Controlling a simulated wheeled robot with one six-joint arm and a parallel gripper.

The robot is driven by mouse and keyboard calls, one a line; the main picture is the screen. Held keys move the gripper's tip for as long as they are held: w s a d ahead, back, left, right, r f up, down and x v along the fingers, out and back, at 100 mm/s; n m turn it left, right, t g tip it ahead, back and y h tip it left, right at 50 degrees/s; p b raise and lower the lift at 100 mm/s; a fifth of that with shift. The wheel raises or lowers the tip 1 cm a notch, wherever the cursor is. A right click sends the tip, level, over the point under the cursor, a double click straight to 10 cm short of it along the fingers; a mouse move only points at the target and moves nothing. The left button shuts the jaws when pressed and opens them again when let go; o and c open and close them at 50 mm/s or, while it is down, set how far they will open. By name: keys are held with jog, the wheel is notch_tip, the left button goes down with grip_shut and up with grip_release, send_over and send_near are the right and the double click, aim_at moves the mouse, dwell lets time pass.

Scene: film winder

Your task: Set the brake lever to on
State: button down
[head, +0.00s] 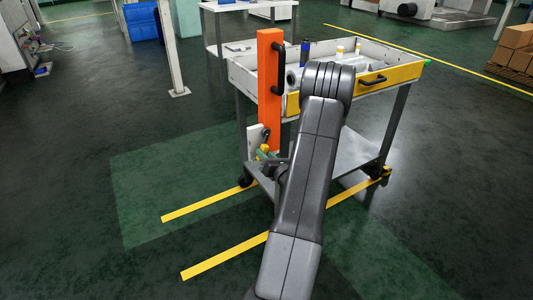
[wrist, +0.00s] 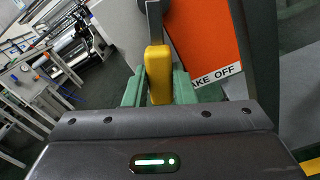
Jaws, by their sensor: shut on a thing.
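The brake lever (wrist: 158,70) has a yellow grip on a grey metal arm; in the wrist view it hangs down from a pivot at the top. My gripper (wrist: 159,88) has green fingers on either side of the yellow grip and is shut on it. A white label (wrist: 215,74) reading "…AKE OFF", its start hidden, is on the orange panel right of the lever. In the head view the lever's yellow grip (head: 263,150) shows small at the foot of the orange post (head: 270,85), partly hidden by my gripper.
The post stands at the left corner of a grey cart (head: 345,148) with a tray on top and a yellow front (head: 392,82). My arm covers part of the cart. Yellow floor lines (head: 225,257) mark the bay. The green floor to the left is clear.

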jog(key=shift+s+a+r+m, duration=0.15)
jog(key=shift+a+m, duration=0.1)
jog(key=shift+m, duration=0.25)
jog(key=c, duration=1.2)
grip_release()
jog(key=p+v, duration=0.1)
jog(key=v, duration=1.2)
jog(key=shift+s+d, duration=0.25)
jog(key=shift+s, duration=0.1)
